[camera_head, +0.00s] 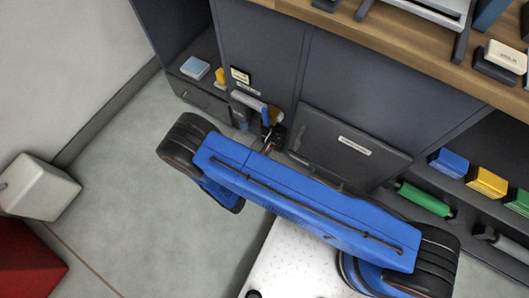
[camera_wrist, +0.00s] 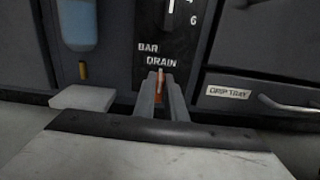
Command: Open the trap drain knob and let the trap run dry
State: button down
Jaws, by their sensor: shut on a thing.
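The trap drain knob (camera_wrist: 161,78) is a small copper-coloured piece under the word DRAIN on a dark panel in the wrist view. My gripper (camera_wrist: 160,88) has its two grey fingers closed around it. Most of the knob is hidden between the fingers. Left of it hangs the trap (camera_wrist: 79,24), a vessel with blue liquid in its visible part and a short brass outlet below. In the head view my gripper (camera_head: 269,138) is at the cabinet front, and the knob cannot be made out.
A pale block (camera_wrist: 85,98) sits below the brass outlet. Right of the knob is a panel labelled DRIP TRAY (camera_wrist: 228,92) with a bar handle (camera_wrist: 285,106). In the head view a wooden worktop (camera_head: 420,50) runs above, and a white box (camera_head: 40,187) stands on the open floor at left.

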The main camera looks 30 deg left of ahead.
jog(key=shift+d+m, duration=0.1)
jog(key=shift+m, duration=0.2)
jog(key=shift+s+d+f+m, duration=0.1)
jog(key=shift+d+f+m, duration=0.15)
jog(key=shift+m, duration=2.6)
jog(key=shift+w+d+f+m, duration=0.1)
jog(key=shift+d+f+m, duration=0.15)
jog(key=shift+m, duration=2.55)
jog(key=shift+s+d+f+m, duration=0.15)
jog(key=shift+f+m, duration=0.1)
jog(key=shift+m, duration=2.6)
jog(key=c, duration=1.8)
grip_release()
jog(key=s+a, duration=0.1)
jog(key=s, duration=1.6)
jog(key=shift+s+a, duration=0.15)
jog(key=shift+a, duration=0.1)
